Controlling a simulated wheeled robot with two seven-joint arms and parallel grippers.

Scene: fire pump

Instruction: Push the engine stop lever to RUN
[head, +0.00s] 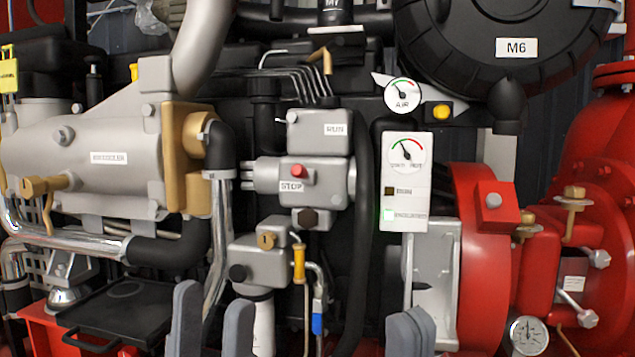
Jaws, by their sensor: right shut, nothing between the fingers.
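The engine stop lever shows as a red knob (298,171) on a grey metal housing in the middle of the engine. The knob sits just above the STOP label (291,186). The RUN label (335,129) is higher and to the right, on the upper grey box. The lever's arm behind the knob cannot be made out. My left gripper (211,310) is at the bottom, below and left of the knob, with its two fingers apart and nothing visible between them. My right gripper (410,322) is at the bottom right of centre, fingers together, empty. Neither touches the lever.
A yellow-handled lever (298,264) hangs below the housing. A black hose (362,230) runs down right of it, beside a white gauge panel (404,190). A silver pipe (219,240) stands left. A red pump casing (483,260) is at right.

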